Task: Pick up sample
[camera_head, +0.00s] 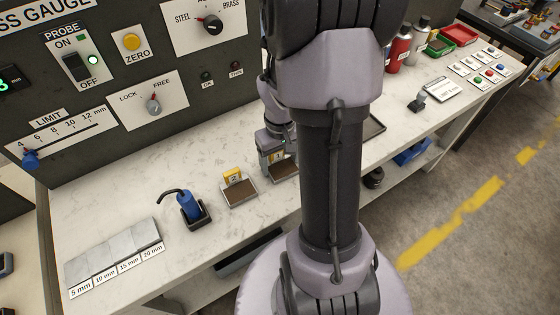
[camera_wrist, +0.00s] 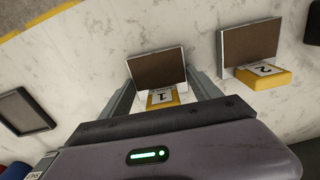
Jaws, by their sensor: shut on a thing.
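Sample 1 is a yellow block with a white label marked "1" (camera_wrist: 162,97), beside a brown pad in a pale frame (camera_wrist: 157,68). In the head view, the block (camera_head: 278,156) and its brown pad (camera_head: 284,171) show on the bench, partly behind my arm. My gripper (camera_wrist: 162,84) is shut on the yellow block, with one finger on each side. It also shows in the head view (camera_head: 272,158). I cannot tell whether the block is off the bench. A similar yellow block marked "2" (camera_wrist: 265,77) sits at its own brown pad (camera_wrist: 250,45), to the right in the wrist view.
A blue probe (camera_head: 188,206) stands in a black holder left of block 2. Grey thickness plates (camera_head: 115,250) lie at the bench's left end. A dark tray (camera_head: 373,127) lies right of my arm. The gauge panel (camera_head: 130,90) rises behind the bench.

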